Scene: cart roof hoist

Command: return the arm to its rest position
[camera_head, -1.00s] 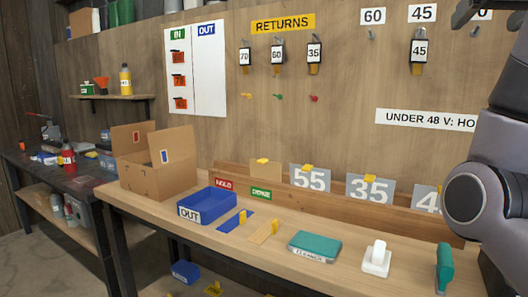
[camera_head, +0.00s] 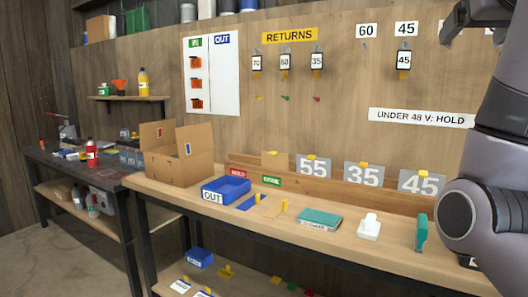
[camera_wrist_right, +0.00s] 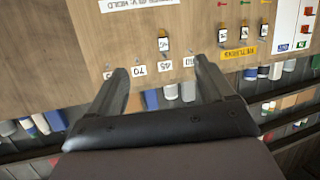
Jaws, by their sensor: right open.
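My right arm (camera_head: 500,140) rises along the right edge of the head view. Its gripper (camera_head: 455,22) is high at the top right corner, partly cut off by the frame. In the right wrist view, my right gripper's two fingers (camera_wrist_right: 160,75) stand apart with nothing between them. The wrist view is upside down and shows the wall board beyond the fingers. My left gripper is not in view.
A wooden bench (camera_head: 300,243) carries a cardboard box (camera_head: 178,165), a blue OUT tray (camera_head: 226,190), a teal cleaner block (camera_head: 320,218), a white-handled block (camera_head: 369,228) and a green upright tool (camera_head: 421,233). Number plates stand behind. A dark bench (camera_head: 90,172) is at left.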

